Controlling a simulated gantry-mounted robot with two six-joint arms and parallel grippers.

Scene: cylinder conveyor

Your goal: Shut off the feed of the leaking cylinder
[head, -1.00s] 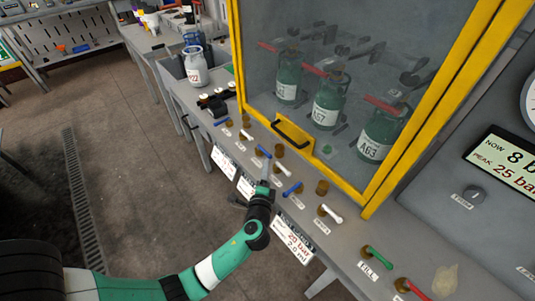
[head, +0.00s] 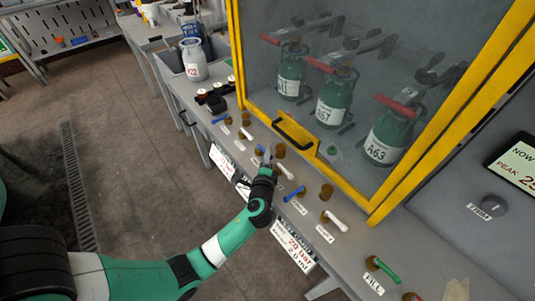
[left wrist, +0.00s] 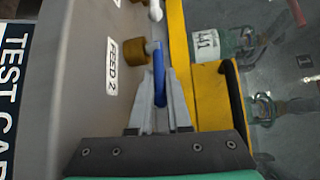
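Three green cylinders with white labels stand behind glass: A63 (head: 387,138), A57 (head: 335,100) and, at left, one ending in 41 (head: 291,77). It also shows in the left wrist view (left wrist: 207,42). Red handles lie near their tops. No leak is clearly visible. My left gripper (head: 267,157) is at the bench-front valves. In the left wrist view, a blue lever (left wrist: 159,72) by the FEED 2 label (left wrist: 112,67) lies between its fingers. I cannot tell whether they press on it. My right gripper is not in view.
Blue (head: 294,194) and white (head: 337,220) levers line the bench front. A green lever (head: 388,272) is at the FILL label. The yellow cabinet frame (head: 345,192) and its black handle (head: 293,136) are close behind my left gripper. A white container (head: 194,60) stands at left.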

